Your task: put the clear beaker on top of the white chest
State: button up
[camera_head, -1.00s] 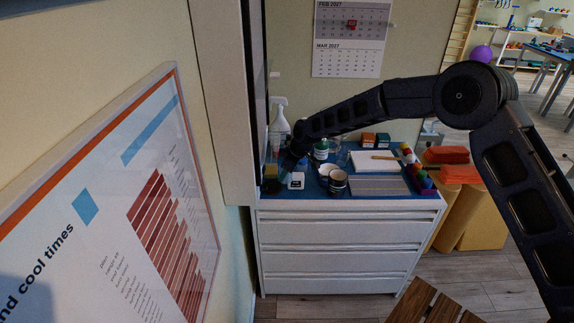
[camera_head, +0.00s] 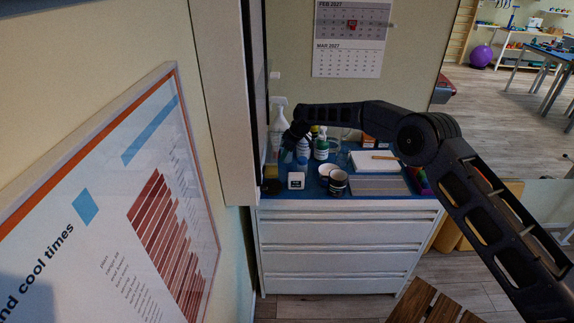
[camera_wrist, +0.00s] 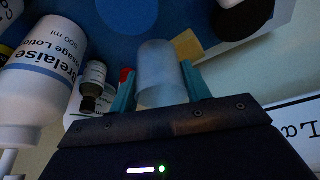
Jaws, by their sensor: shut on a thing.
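The clear beaker (camera_wrist: 160,72) looks frosted and pale in the wrist view. My gripper (camera_wrist: 160,88) is shut on it, with one teal finger on each side. In the head view my gripper (camera_head: 288,150) is over the back left of the chest top, near the spray bottle, and the beaker is hard to make out there. The white chest (camera_head: 340,238) has several drawers and a blue top crowded with things. I cannot tell whether the beaker touches the top.
A white spray bottle (camera_head: 278,130) and a pump bottle (camera_head: 321,147) stand close to my gripper. A small white box (camera_head: 296,180), two cups (camera_head: 338,183) and a notepad (camera_head: 372,161) occupy the top. A lotion bottle (camera_wrist: 40,80) is close in the wrist view. A tall cabinet (camera_head: 225,100) borders the left.

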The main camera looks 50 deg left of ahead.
jog(key=shift+f, duration=3.05)
jog(key=shift+f, duration=0.1)
jog(key=o, duration=1.1)
jog(key=v, duration=1.2)
